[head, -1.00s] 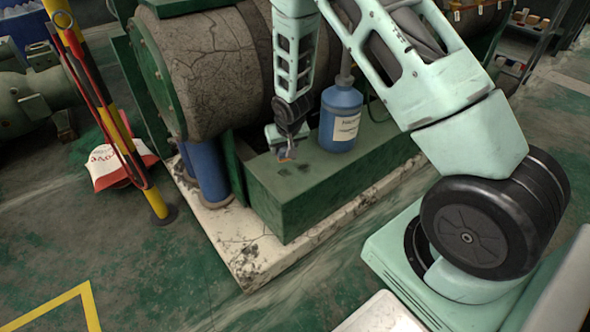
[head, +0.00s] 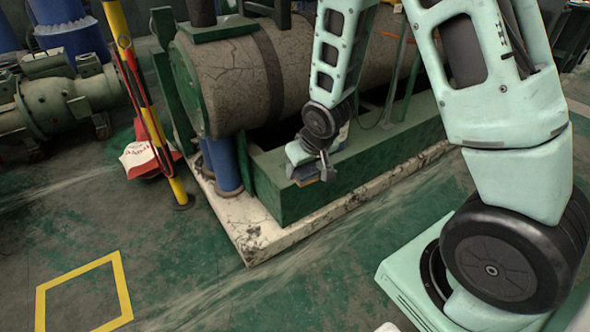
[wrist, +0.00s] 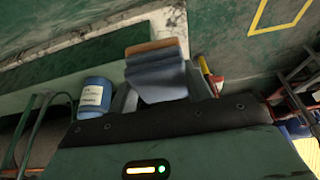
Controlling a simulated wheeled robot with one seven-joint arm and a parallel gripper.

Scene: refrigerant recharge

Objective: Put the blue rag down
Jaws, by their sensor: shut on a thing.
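The blue rag (wrist: 158,78) is a folded blue-grey cloth with a brownish-orange edge, held between the two fingers of my gripper (wrist: 160,88) in the wrist view. In the head view my gripper (head: 307,168) is in front of the green plinth, and only a small dark and brownish bit of the rag (head: 309,180) shows under it. The rag appears clear of any surface. A yellow-outlined square (head: 123,289) is marked on the floor at lower left; part of it shows in the wrist view (wrist: 254,17).
A blue labelled bottle (wrist: 95,97) stands on the green plinth (head: 290,198), mostly hidden behind my gripper in the head view. A yellow-black post (head: 178,188) with a red hose and a red-white sack (head: 140,160) stand at left. The floor between plinth and square is clear.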

